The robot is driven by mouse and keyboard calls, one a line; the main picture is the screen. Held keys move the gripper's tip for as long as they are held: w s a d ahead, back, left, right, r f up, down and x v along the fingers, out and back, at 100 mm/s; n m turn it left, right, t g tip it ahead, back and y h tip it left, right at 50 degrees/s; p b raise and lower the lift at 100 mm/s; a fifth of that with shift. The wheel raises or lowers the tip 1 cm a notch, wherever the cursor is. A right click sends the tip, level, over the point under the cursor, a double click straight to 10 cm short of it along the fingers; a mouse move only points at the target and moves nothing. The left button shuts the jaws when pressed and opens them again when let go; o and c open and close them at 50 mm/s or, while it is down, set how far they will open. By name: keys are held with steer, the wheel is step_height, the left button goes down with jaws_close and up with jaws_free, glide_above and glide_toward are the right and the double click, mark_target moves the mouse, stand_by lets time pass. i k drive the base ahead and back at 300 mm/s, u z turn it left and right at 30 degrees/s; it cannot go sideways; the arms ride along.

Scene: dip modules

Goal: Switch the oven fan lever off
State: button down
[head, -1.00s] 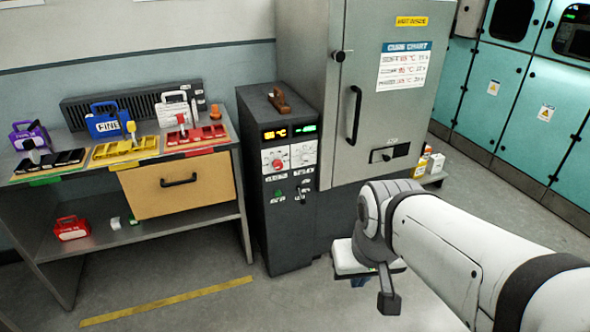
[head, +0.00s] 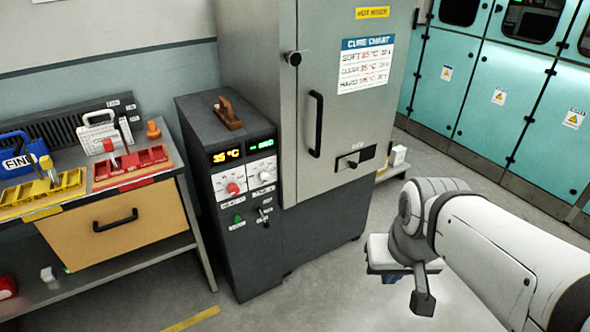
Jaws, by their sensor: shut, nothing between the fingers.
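The oven is a tall grey cabinet (head: 258,60) with a dark control box (head: 190,128) at its left. On the box front, below two dials, a small metal toggle lever (head: 262,213) sits right of a green button (head: 238,219). A red knob (head: 232,188) is on the left dial. The cabinet door also has a small dark slider plate (head: 353,163) with a short handle. The labels beside these are too small to read, and the lever's exact tilt is unclear. My gripper (head: 423,302) hangs low, shut and empty, well to the right of the panel and touching nothing.
A black vertical door handle (head: 316,124) stands out from the cabinet. A wooden-handled item (head: 228,114) lies on the control box. A bench with coloured trays (head: 135,165) and a drawer (head: 118,225) is at left. Teal cabinets (head: 490,105) line the back right. Floor before the panel is clear.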

mark_target(267, 225)
steer(key=z, duration=0.1)
steer(key=i, duration=1.15)
steer(key=u, duration=0.65)
